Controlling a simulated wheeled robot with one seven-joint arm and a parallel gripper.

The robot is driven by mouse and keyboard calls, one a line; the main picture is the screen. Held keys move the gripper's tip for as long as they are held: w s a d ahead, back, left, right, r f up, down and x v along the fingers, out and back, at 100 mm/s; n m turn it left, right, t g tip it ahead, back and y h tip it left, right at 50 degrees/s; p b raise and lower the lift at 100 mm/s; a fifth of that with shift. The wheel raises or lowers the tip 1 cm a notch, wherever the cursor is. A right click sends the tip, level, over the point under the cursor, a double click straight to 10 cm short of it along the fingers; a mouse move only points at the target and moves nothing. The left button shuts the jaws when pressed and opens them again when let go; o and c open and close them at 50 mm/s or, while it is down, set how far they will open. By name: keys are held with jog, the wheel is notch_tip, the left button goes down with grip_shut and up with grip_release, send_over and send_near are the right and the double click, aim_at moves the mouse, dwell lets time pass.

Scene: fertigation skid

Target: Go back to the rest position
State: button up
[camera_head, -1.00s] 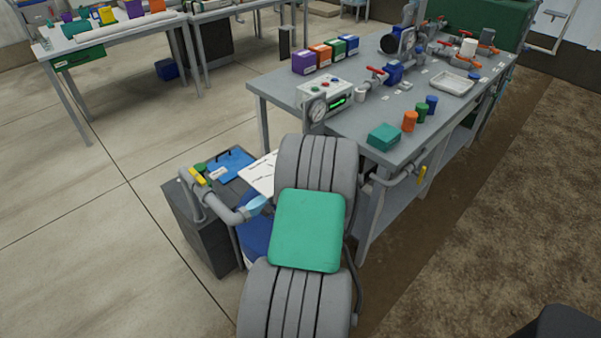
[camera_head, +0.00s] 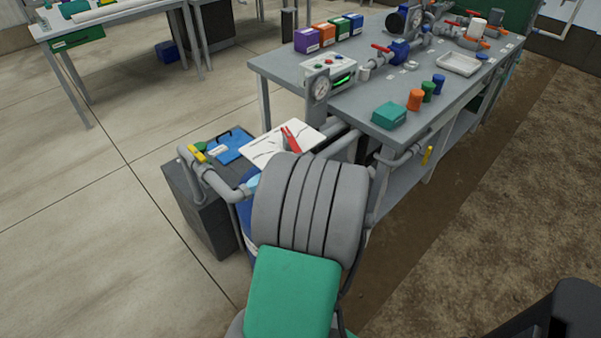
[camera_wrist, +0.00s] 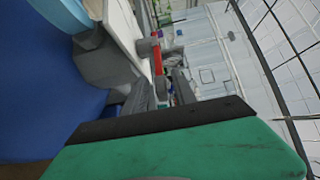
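My gripper (camera_wrist: 163,92) shows in the wrist view as two dark grey fingers beyond the black bar and green cover of my arm. The fingers stand apart with a gap between them, and I see nothing held. In the head view my own arm links hide the gripper.
A blue drum (camera_wrist: 45,105) is close at the wrist view's left. A dark cabinet (camera_head: 195,210) stands left; open floor lies further left.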

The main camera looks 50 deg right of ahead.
jog(key=shift+s+a, duration=0.2)
jog(key=shift+a, duration=0.05)
jog(key=w+a+r+n+t+y+p, duration=0.1)
jog(key=w+a+r+n+y+p, duration=0.1)
jog(key=w+a+n+y, duration=0.55)
jog(key=w+a+r+n+t+y+p, duration=0.15)
jog(key=w+a+n+y, duration=0.25)
jog(key=w+a+n, duration=0.5)
jog(key=s+a+r+n+g+y+p, duration=0.2)
jog(key=s+a+n+g, duration=0.15)
jog(key=a, duration=0.35)
jog(key=s+a+r+n+g+y+p, duration=0.1)
jog(key=s+a+r+n+g+p, duration=0.15)
jog(key=a+n, duration=0.4)
jog(key=s+a+r+n+g, duration=0.2)
jog(key=s+a+r+g, duration=0.1)
jog(key=s, duration=0.4)
jog(key=shift+s+a+r+g+p, duration=0.35)
jog(key=shift+a+g, duration=0.1)
jog(key=shift+a, duration=0.6)
jog(key=shift+n, duration=0.25)
